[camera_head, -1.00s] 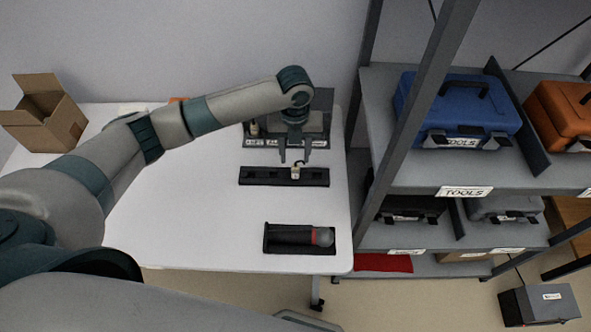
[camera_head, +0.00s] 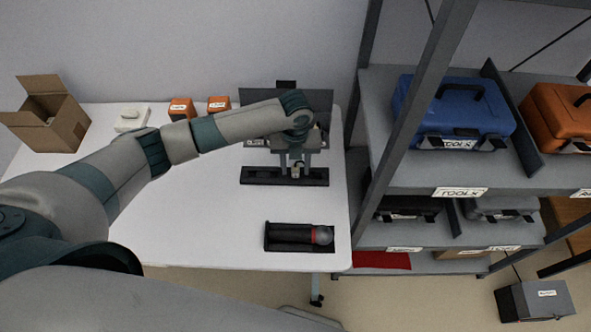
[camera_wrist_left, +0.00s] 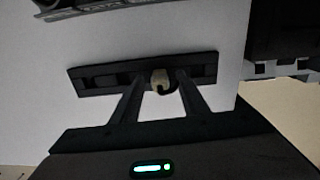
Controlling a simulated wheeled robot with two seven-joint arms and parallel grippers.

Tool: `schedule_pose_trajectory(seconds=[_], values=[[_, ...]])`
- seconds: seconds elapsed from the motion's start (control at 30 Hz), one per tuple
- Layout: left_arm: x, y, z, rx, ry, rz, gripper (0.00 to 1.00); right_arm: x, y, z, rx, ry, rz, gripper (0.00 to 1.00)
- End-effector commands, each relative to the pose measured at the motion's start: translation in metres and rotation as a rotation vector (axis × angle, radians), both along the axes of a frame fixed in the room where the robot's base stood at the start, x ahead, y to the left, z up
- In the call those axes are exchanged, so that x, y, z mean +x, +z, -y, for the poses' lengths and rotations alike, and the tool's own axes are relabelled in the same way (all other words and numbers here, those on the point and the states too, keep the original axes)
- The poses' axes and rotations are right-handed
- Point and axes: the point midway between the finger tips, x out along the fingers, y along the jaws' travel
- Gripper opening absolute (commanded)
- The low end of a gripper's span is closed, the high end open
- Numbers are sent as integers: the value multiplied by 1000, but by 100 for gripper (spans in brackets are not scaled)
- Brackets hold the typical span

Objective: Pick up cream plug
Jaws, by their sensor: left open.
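The cream plug (camera_wrist_left: 161,80) stands in a long black holder (camera_wrist_left: 100,79) on the white table. In the wrist view it is between the two fingers of my left gripper (camera_wrist_left: 158,102), which are apart on either side of it. In the head view my left gripper (camera_head: 295,168) is down over the holder (camera_head: 258,176), and the plug (camera_head: 296,170) is mostly hidden between the fingers. I cannot tell whether the fingers touch the plug. My right gripper is not in view.
A black tray with a dark microphone-like object (camera_head: 295,235) lies at the table's front right. An open cardboard box (camera_head: 48,118), a white item (camera_head: 132,117) and two orange boxes (camera_head: 181,108) stand at the back. A grey shelf (camera_head: 400,165) with tool cases is close on the right.

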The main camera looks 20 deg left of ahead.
Motion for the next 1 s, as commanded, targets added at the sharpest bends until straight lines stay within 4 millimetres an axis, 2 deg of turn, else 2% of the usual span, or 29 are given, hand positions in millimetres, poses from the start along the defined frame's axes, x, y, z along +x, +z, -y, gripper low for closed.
schedule_pose_trajectory(seconds=[0.17,0.33,0.77,1.0], values=[[0,0,0,0,0,0,40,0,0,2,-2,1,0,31],[0,0,0,0,1,0,0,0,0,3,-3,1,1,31],[0,4,0,0,1,0,0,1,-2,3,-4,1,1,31],[2,27,0,-1,0,3,0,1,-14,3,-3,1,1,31]])
